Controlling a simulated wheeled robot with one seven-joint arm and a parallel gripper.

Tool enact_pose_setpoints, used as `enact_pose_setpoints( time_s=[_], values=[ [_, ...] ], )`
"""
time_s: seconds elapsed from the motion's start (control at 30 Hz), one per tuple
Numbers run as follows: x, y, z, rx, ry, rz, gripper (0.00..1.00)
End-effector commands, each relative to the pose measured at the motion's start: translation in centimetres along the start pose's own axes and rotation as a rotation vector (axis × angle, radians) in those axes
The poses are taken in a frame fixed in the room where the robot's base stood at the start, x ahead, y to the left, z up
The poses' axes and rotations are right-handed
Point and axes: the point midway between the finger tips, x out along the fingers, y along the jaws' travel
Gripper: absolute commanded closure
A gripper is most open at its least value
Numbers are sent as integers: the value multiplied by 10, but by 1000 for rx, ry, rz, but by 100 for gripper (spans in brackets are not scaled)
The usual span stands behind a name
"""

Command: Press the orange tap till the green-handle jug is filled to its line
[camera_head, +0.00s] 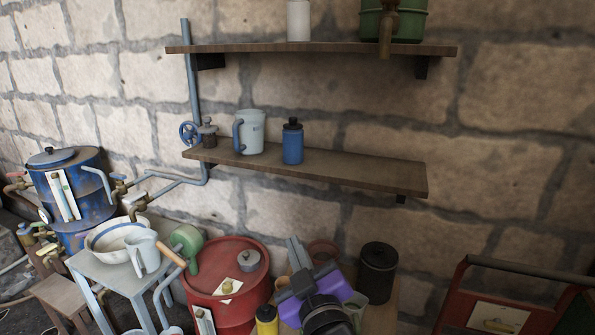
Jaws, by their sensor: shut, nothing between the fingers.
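My gripper (294,243) is at the lower middle, its grey fingers together, pointing up and away, with nothing between them. It is right of the red drum (213,272). A tap with an orange-red handle (15,187) shows left of the blue drum (89,209); I cannot tell for sure that it is the orange tap. A pale jug (145,255) stands by a white basin on the grey stand. A green vessel with a green handle (192,264) is partly hidden beside the red drum; I cannot tell whether it is the jug. No fill line or water level is readable.
A shelf (330,174) holds a white mug (250,131) and a blue bottle (292,141). A yellow bottle (267,320) and a black canister (377,272) stand close to my gripper. A red metal frame (455,300) is at the right.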

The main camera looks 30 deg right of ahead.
Motion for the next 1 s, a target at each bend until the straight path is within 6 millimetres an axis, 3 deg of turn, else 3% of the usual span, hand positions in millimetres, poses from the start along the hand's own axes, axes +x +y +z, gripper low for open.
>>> enact_pose_setpoints(
  time_s=[0.03,0.2,0.5,0.8,1.0],
  values=[
    [-18,-12,22,3,-11,-39,100],
    [-78,-40,70,45,-26,-149,100],
    [-198,-61,128,179,-85,-296,100],
    [-314,-48,148,357,-177,-363,100],
    [-364,-32,145,450,-230,-361,100]
  ],
)
